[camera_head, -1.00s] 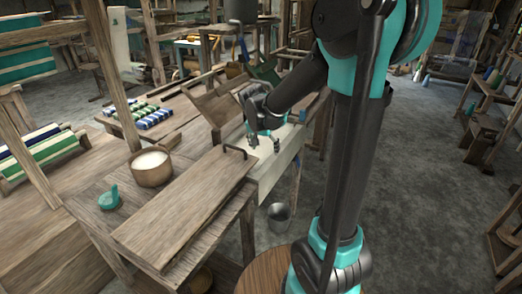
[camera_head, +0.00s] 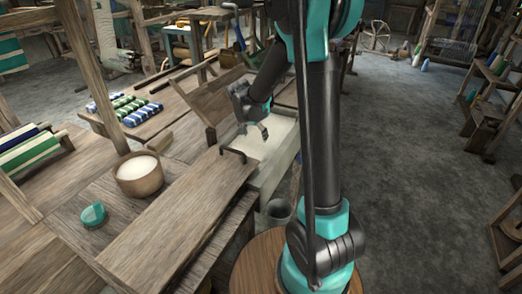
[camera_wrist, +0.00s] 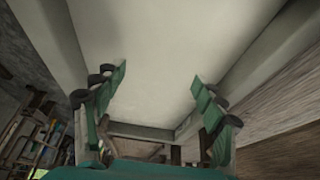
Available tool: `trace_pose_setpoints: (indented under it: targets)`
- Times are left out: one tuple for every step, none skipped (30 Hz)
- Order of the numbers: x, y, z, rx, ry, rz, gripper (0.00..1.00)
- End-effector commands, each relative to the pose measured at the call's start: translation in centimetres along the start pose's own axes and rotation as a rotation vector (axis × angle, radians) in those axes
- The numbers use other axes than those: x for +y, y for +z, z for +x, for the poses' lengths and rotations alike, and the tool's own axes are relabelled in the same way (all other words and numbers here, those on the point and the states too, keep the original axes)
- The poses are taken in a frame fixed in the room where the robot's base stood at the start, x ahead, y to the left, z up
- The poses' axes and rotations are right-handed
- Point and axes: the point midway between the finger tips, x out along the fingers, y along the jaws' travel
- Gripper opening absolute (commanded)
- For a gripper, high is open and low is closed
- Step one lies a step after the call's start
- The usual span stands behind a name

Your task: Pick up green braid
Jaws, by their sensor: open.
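No single green braid can be told for sure. Green-and-white striped rolls (camera_head: 130,107) lie between blue-and-white ones on the wooden table at the back left in the head view. A larger green-and-white bundle (camera_head: 28,153) lies at the left edge. My gripper (camera_head: 257,132) is open and empty over a pale, shallow wooden trough (camera_head: 283,152), to the right of and apart from both. No green braid shows in the wrist view.
A wooden lid with a dark handle (camera_head: 195,205) lies left of the trough. A pot of white stuff (camera_head: 140,173) and a teal object (camera_head: 93,214) stand on the bench. Grey floor is free at right.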

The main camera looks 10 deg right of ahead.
Motion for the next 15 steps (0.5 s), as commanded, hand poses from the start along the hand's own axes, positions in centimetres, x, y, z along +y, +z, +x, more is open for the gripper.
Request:
trace_pose_setpoints:
  targets:
    - [0.0,0.0,1.0,0.000,0.000,0.002,0.71]
    - [0.0,-0.1,1.5,0.000,0.000,0.002,0.71]
    - [0.0,-0.1,2.2,0.000,0.000,0.003,0.71]
    - [0.0,-0.1,2.7,0.000,0.000,0.002,0.71]
    - [0.0,-0.1,3.1,0.000,0.000,0.002,0.71]
    - [0.0,0.0,3.7,0.000,0.000,0.001,0.71]
    - [0.0,-0.1,4.0,0.000,-0.001,0.001,0.71]
    - [0.0,0.0,4.4,0.000,-0.001,0.001,0.71]
    - [0.0,0.0,4.8,0.000,-0.001,0.000,0.71]
    - [0.0,0.0,5.0,0.000,-0.001,0.000,0.71]
    - [0.0,0.0,5.2,0.000,-0.001,0.000,0.71]
    - [0.0,0.0,5.4,0.000,-0.001,0.000,0.71]
    - [0.0,0.0,5.5,0.000,-0.001,0.000,0.71]
    - [0.0,0.0,5.6,0.000,-0.001,0.001,0.71]
    - [0.1,0.0,5.8,0.000,-0.001,0.001,0.71]
